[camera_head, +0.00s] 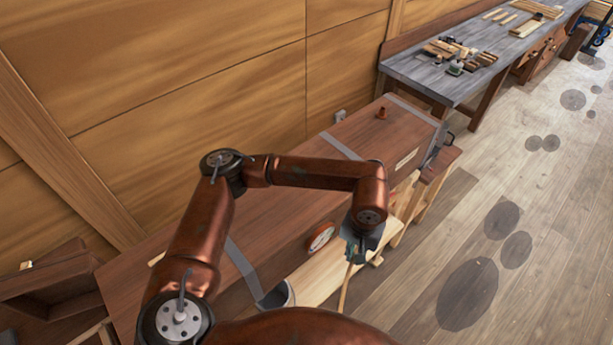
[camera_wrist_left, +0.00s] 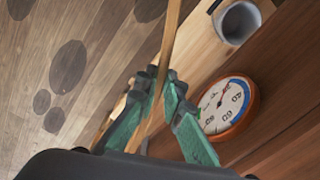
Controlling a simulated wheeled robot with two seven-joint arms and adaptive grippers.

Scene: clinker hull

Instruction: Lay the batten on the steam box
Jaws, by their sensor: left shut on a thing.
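The steam box (camera_head: 290,205) is a long brown wooden box with grey metal straps, set along the wall in the head view. My left gripper (camera_head: 354,252) is in front of the box's near side, over the edge of a pale plank. Its green fingers, seen in the left wrist view (camera_wrist_left: 160,95), are shut on the batten (camera_wrist_left: 170,45), a thin pale wooden strip. In the head view, the batten (camera_head: 344,288) hangs down from the gripper, apart from the box top. Its far end is not clear. My right gripper is not in view.
An orange-rimmed dial (camera_head: 320,237) is on the box's near side, and it shows in the left wrist view (camera_wrist_left: 228,106). A grey cup (camera_wrist_left: 238,22) stands nearby on a pale plank. A small brown plug (camera_head: 382,113) rises from the box top. A workbench (camera_head: 440,75) holds tools.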

